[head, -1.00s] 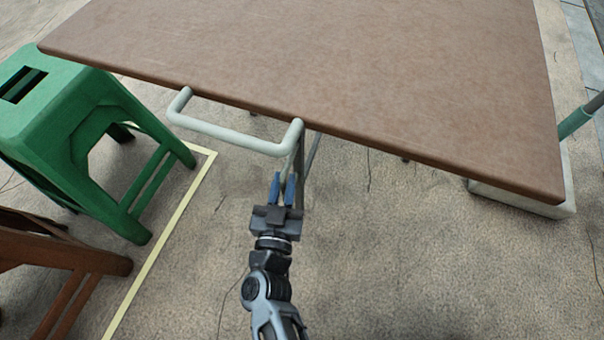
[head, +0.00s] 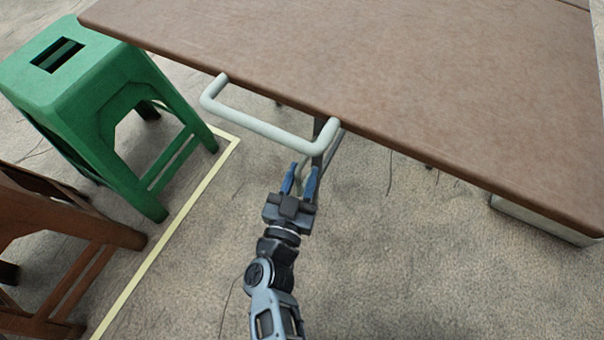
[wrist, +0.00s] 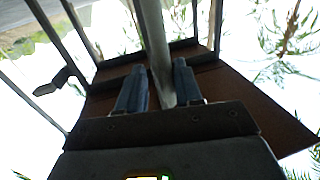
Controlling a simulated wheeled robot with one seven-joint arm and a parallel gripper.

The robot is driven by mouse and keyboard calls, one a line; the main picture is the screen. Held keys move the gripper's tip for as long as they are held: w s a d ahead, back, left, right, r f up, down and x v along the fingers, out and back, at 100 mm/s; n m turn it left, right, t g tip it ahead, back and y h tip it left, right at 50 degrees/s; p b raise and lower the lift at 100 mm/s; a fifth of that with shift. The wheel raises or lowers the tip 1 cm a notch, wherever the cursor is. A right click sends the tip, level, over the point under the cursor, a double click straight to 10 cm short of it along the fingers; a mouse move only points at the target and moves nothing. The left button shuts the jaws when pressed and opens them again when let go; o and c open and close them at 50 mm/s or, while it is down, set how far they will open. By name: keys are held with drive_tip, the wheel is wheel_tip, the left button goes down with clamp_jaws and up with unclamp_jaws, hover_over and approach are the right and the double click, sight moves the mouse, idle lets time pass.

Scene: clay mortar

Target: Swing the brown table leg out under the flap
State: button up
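The brown table flap (head: 400,90) spans the top of the head view, with a white U-shaped handle (head: 265,128) on its near edge. Beneath the handle's right end, a dark upright leg part (head: 319,160) and a pale bar (head: 335,150) show; the flap hides the rest. My gripper (head: 303,168) is just below the flap edge with its blue fingers apart. In the wrist view, a grey bar (wrist: 155,40) runs between the fingers (wrist: 159,75). I cannot tell whether it touches them. The flap's brown underside (wrist: 250,100) and dark frame bars show behind.
A green stool (head: 90,75) stands left of the flap, and a brown stool (head: 65,230) is nearer at lower left. A pale tape line (head: 165,245) marks the floor beside them. A pale block (head: 545,220) sits under the flap at right. Floor right of my arm is clear.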

drive_tip(key=s+a+p, duration=0.1)
drive_tip(key=s+p, duration=0.1)
drive_tip(key=s, duration=0.5)
drive_tip(key=shift+s+a, duration=0.25)
drive_tip(key=shift+s, duration=0.1)
